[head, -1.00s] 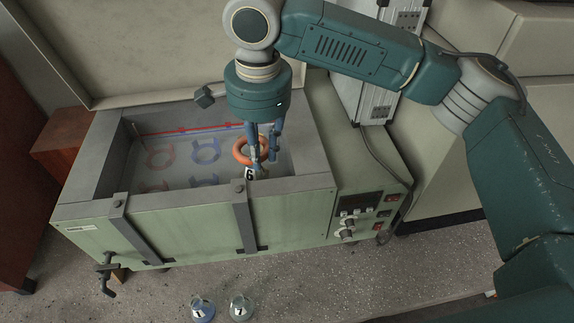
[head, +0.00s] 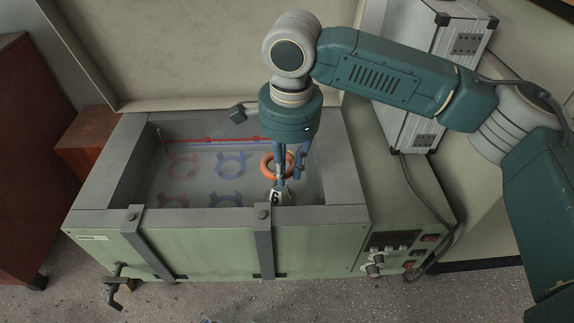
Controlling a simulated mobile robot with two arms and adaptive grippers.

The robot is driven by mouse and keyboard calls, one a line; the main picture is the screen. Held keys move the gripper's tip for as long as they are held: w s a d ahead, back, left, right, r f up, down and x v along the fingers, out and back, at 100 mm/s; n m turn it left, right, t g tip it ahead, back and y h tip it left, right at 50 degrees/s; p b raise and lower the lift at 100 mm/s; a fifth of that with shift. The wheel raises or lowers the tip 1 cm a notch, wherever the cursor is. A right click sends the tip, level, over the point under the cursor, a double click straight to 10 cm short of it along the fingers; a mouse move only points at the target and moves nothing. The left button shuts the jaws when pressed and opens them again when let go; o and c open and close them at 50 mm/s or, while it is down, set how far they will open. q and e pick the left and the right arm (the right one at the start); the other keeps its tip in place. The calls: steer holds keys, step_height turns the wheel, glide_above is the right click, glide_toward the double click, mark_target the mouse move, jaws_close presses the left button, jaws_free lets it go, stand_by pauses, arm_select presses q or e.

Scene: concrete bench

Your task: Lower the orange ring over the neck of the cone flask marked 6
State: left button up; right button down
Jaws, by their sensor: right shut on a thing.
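The orange ring (head: 265,168) is tilted above the right part of the bath. My right gripper (head: 289,180) points down from above and is shut on the ring. The cone flask marked 6 (head: 275,197) stands in the bath just below the ring, near the front wall, its label facing the camera. The fingers and ring cover the top of its neck, so I cannot tell whether the ring is around the neck or above it. My left gripper is out of view.
The green bath (head: 200,245) has raised grey walls and front clamps (head: 263,235). Red (head: 184,166) and blue (head: 231,158) ring shapes show inside it. A dark block (head: 237,115) is at the back rim. A silver case (head: 425,85) stands behind, right.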

steer(key=shift+s+f+b, duration=0.15)
steer(key=shift+f+b, duration=0.15)
steer(key=shift+f, duration=0.15)
steer(key=shift+s+p, duration=0.1)
steer(key=shift+p, duration=0.4)
arm_select(q)
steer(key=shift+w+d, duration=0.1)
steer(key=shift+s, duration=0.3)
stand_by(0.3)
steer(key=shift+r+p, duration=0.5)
steer(key=shift+p, duration=0.2)
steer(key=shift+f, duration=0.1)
arm_select(e)
steer(key=shift+f, duration=0.6)
steer(key=c, duration=1)
jaws_free()
